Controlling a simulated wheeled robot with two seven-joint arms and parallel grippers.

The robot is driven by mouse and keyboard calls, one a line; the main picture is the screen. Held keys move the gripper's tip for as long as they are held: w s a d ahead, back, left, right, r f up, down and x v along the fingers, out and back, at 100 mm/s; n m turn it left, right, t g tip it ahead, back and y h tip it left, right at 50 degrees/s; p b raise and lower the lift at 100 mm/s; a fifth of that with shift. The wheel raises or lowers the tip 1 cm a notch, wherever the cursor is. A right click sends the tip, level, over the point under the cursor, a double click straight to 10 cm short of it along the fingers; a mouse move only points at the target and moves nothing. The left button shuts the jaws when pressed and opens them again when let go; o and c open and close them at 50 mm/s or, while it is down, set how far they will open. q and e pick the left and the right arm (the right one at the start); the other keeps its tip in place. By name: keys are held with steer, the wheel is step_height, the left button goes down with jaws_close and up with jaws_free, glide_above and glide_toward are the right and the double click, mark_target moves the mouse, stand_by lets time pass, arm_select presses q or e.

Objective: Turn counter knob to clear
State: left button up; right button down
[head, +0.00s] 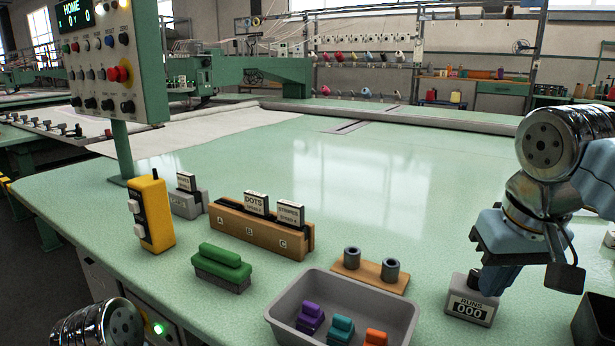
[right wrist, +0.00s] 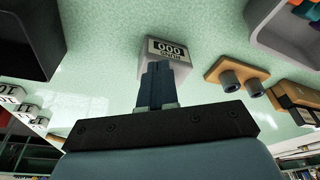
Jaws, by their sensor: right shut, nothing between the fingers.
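The counter (head: 470,307) is a small grey box on the green table at the front right of the head view. Its display reads RUNS 000, and it also shows in the right wrist view (right wrist: 172,60). A dark knob (head: 475,279) is partly visible on its top, largely hidden by my gripper. My right gripper (head: 484,286) comes down from above with its fingertips at the counter's top. Its fingers (right wrist: 158,84) are shut together with nothing between them. I cannot tell whether they touch the knob. My left gripper is out of view; only part of my left arm shows at the bottom left.
A grey bin (head: 283,318) with coloured blocks stands left of the counter. A wooden holder with two dark cups (head: 370,271) is behind it. A dark container (head: 597,320) is at the right edge. A wooden card rack (head: 262,233) and green block (head: 222,267) stand farther left.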

steer(key=shift+s, duration=0.3)
steer(key=shift+w+p+v, duration=0.25)
steer(key=shift+p+v, duration=0.55)
steer(key=shift+v, duration=0.15)
steer(key=shift+w+p+v, duration=0.2)
steer(key=shift+p+v, duration=0.6)
steer(key=shift+v, duration=0.2)
steer(key=shift+w+p+v, duration=0.25)
steer(key=shift+p+v, duration=0.55)
steer(key=shift+v, duration=0.15)
steer(key=shift+r, duration=0.2)
